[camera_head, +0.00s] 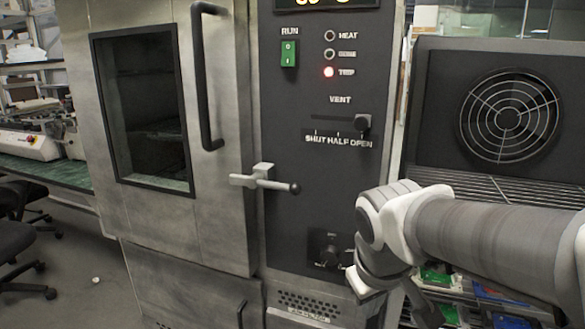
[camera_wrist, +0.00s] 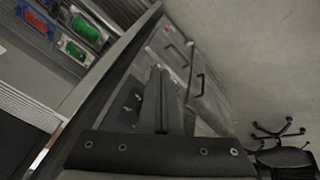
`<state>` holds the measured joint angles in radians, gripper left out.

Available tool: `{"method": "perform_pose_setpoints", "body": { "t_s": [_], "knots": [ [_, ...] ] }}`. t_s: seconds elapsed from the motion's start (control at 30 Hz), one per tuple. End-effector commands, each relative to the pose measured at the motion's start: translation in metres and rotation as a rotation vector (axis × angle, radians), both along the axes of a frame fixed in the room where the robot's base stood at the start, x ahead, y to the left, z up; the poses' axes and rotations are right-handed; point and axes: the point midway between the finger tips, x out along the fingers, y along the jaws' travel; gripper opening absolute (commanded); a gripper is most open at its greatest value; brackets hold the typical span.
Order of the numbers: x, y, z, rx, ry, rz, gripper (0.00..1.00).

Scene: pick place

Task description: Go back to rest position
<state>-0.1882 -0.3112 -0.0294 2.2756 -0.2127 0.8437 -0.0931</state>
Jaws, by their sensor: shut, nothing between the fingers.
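My arm (camera_head: 480,235) reaches in from the right in the head view and bends in front of the dark control panel (camera_head: 325,215). In the wrist view my gripper (camera_wrist: 161,72) is shut, its two fingers together with nothing between them. The gripper's fingertips are hard to make out in the head view. The steel oven (camera_head: 225,215) stands ahead with its windowed door (camera_head: 150,110). The door looks closed, with the latch handle (camera_head: 265,180) lying across the seam. My gripper appears apart from the oven.
Office chairs (camera_head: 22,245) stand at the left; one (camera_wrist: 280,152) shows in the wrist view.

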Motion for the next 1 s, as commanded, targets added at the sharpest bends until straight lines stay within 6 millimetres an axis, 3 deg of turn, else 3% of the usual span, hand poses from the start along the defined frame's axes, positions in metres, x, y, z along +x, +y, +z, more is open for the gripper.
{"method": "perform_pose_setpoints", "body": {
  "t_s": [0.2,0.47,1.0],
  "knots": [
    [-0.055,-0.014,0.016,0.128,-0.079,-0.169,0.00],
    [-0.101,-0.017,0.017,0.244,-0.151,-0.313,0.00],
    [-0.100,-0.016,0.156,0.244,-0.145,-0.312,0.00]
  ]
}}
